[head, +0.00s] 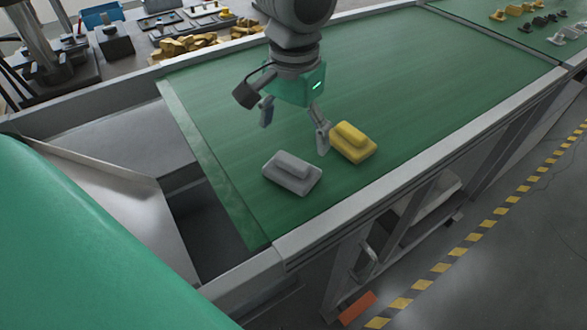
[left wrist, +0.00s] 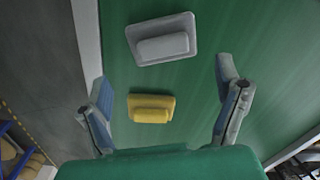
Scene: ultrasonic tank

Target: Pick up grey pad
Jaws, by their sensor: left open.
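The grey pad (head: 292,172) lies flat on the green table surface, a rectangular base with a raised block on top. It also shows in the left wrist view (left wrist: 162,40), beyond the fingertips. A yellow pad (head: 352,143) of similar shape lies to its right in the head view; in the left wrist view it (left wrist: 151,108) sits between my fingers. My left gripper (head: 294,132) is open and empty, above the table and behind the grey pad in the head view. One fingertip shows close to the yellow pad; I cannot tell if they touch. My right gripper is not in view.
A raised metal rail (head: 420,160) edges the green surface (head: 450,70) along the front. A sunken grey bay (head: 130,150) lies at left. Yellow parts (head: 185,46) and trays sit at the back left, more small parts (head: 540,22) at the far right.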

